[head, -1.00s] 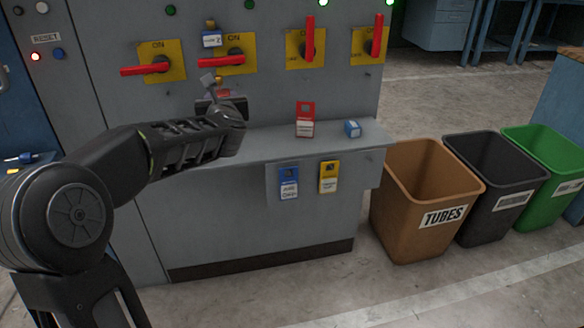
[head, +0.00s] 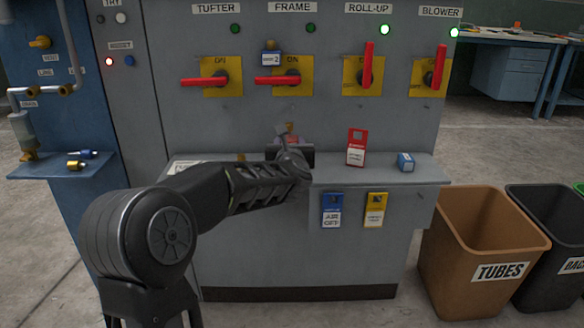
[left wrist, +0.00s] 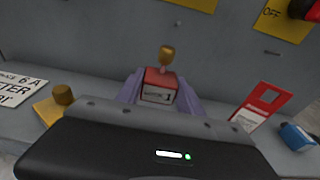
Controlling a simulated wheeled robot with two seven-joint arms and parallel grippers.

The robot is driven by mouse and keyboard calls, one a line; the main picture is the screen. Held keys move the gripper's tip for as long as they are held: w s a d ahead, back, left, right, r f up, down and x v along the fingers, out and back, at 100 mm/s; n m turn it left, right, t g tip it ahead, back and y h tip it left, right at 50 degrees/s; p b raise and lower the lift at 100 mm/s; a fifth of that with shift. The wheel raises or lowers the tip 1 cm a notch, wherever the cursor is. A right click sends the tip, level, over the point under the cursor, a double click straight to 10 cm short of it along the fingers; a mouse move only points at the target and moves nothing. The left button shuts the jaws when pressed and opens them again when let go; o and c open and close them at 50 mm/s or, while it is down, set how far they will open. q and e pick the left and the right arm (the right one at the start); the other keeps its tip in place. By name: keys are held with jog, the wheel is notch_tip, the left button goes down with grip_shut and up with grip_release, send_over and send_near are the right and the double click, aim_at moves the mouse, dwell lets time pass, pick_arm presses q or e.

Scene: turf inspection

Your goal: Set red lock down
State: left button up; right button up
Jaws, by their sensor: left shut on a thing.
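The red lock (left wrist: 159,84) shows in the left wrist view, upright between my gripper's two fingers, with a white label and a brass-coloured top. My left gripper (head: 290,145) is shut on it, at the grey ledge (head: 330,172) of the cabinet. In the head view, the red lock (head: 291,140) is mostly hidden by the gripper. I cannot tell whether its underside touches the ledge. My right gripper is not in view.
A red tag (head: 356,150) and a blue lock (head: 406,162) are on the ledge to the right. A yellow lock (left wrist: 57,104) and a white card (left wrist: 18,90) are to the left. Red switch handles (head: 204,82) stick out above. A brown bin (head: 480,235) stands at right.

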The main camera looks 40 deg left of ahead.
pick_arm(q)
jog(key=shift+f, duration=0.1)
notch_tip(320, 180, down, 5)
jog(key=shift+r+b, duration=0.1)
jog(key=shift+b, duration=0.95)
jog(key=shift+f, duration=0.2)
jog(key=o, duration=1.4)
